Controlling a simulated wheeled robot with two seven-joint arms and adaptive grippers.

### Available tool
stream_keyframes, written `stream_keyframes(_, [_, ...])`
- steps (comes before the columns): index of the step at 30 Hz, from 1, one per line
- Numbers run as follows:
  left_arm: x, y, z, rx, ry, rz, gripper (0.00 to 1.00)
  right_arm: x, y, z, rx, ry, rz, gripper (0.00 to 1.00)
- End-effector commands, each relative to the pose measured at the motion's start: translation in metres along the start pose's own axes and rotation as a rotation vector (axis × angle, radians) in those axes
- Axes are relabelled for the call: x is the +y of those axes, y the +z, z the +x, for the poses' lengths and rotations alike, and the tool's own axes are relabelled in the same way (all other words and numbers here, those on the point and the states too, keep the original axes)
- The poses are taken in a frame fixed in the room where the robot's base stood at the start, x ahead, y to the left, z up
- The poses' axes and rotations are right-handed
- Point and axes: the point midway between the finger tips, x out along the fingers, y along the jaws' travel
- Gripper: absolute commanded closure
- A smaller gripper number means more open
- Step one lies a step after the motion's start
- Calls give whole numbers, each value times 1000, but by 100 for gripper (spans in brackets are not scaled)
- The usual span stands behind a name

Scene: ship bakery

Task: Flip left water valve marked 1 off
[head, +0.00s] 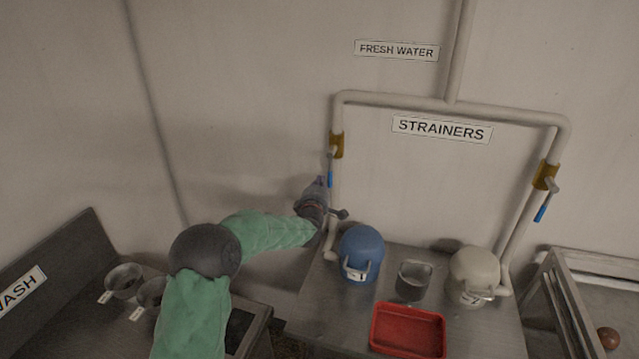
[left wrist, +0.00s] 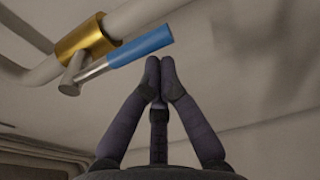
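The left water valve (head: 337,146) is a brass body on the left vertical pipe. Its blue-sleeved lever (head: 330,178) hangs down along the pipe. In the left wrist view the brass body (left wrist: 80,38) and the blue lever (left wrist: 138,46) are at the upper left. My left gripper (head: 322,182) is just beside the lever at its lower end. In the left wrist view its fingers (left wrist: 160,80) are drawn together with nothing seen between them, and their tips lie just below the lever's blue end. Whether they touch it I cannot tell. My right gripper is not in view.
A second valve (head: 546,176) with a blue lever is on the right pipe. Below stand a blue strainer (head: 361,252), a metal cup (head: 413,280), a cream strainer (head: 473,275) and a red tray (head: 407,330). Signs read FRESH WATER (head: 397,50) and STRAINERS (head: 441,129).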

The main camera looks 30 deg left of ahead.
Motion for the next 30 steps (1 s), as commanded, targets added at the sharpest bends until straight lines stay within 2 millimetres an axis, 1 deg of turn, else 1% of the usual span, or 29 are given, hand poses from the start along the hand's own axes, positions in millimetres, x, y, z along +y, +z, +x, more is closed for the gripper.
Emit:
stream_keyframes(4, [-2,4,0,-1,-4,-32,100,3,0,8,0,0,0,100])
stream_keyframes(20, [-4,12,-1,-1,-16,-118,100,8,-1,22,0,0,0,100])
stream_keyframes(26, [-6,19,-2,-1,-25,-194,100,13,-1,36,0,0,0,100])
stream_keyframes(30, [-7,28,-4,-3,-37,-287,100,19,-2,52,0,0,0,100])
